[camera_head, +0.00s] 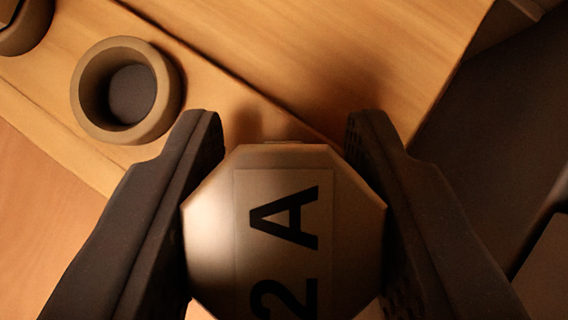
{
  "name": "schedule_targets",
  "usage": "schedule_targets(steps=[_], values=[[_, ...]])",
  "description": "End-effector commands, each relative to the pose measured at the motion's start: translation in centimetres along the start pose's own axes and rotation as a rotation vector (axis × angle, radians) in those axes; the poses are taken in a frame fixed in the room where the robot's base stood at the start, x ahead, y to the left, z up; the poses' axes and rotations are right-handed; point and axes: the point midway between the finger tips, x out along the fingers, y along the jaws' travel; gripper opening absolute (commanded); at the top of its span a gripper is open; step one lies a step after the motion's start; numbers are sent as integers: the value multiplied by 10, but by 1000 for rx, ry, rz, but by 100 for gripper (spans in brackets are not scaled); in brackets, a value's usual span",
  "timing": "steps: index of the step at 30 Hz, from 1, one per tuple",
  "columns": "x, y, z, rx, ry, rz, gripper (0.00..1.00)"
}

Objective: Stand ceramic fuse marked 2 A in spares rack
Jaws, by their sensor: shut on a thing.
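The ceramic fuse marked 2 A (222,225) is a pale, faceted piece with a label in black print, at the bottom centre. My gripper (278,135) is shut on it, with one dark finger on each side. The fuse's lower part runs out of the picture. A wooden board lies beyond the fuse, with a round, hollow, cup-like holder (88,82) on it at the upper left, which looks empty with a dark bottom. It may be part of the spares rack. The fuse is apart from this holder, to its lower right.
Part of another round holder (22,38) shows at the upper left corner. A raised wooden surface (340,50) fills the upper middle and looks clear. A dark area (500,150) lies beyond its right edge. A lighter wooden surface (35,220) shows at the lower left.

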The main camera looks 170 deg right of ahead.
Motion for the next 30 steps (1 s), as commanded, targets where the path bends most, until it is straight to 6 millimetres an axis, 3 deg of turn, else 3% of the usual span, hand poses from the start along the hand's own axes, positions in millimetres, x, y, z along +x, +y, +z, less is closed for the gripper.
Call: schedule_targets(steps=[30], values=[[7, 0, 6, 0, 0, 0, 13]])
